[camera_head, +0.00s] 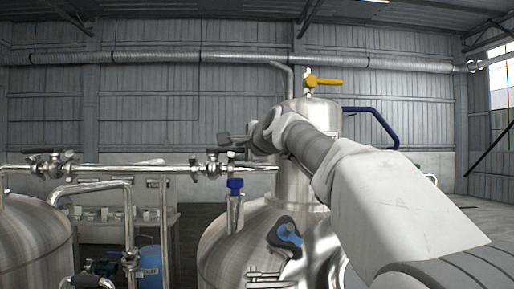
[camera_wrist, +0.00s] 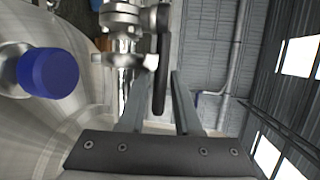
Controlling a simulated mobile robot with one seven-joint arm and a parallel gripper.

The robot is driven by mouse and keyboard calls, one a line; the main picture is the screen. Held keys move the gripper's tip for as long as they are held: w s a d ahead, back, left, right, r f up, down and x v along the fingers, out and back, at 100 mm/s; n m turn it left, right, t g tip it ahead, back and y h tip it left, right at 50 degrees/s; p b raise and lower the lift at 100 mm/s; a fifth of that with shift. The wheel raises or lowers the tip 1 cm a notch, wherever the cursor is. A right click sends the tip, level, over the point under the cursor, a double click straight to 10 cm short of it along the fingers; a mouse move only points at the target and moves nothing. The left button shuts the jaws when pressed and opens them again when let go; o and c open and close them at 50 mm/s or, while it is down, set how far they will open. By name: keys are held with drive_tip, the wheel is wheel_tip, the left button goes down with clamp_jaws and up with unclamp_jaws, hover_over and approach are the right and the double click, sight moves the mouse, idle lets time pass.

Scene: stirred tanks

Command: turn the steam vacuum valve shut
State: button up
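The valve at my gripper sits on the horizontal steel pipe, left of the tank's neck, in the head view (camera_head: 212,167). I take it for the steam vacuum valve; no label shows. In the wrist view its dark lever (camera_wrist: 161,65) extends down the picture from the steel valve body (camera_wrist: 121,15), its end lying between my two fingers. My gripper (camera_head: 228,139) is open around the lever, with a visible gap to the right finger in the wrist view (camera_wrist: 162,90). Whether the left finger touches the lever or valve cannot be told. My arm hides part of the tank's neck.
A blue cap (camera_head: 235,184) stands just below the valve and shows close at left in the wrist view (camera_wrist: 48,73). A yellow-handled valve (camera_head: 323,82) tops the tank neck. A dark blue bent rail (camera_head: 376,120) is behind my arm. Another pipe valve (camera_head: 50,160) is at far left.

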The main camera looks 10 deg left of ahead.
drive_tip(key=shift+w+a, duration=0.1)
clamp_jaws()
drive_tip(key=shift+f, duration=0.1)
idle(1.4)
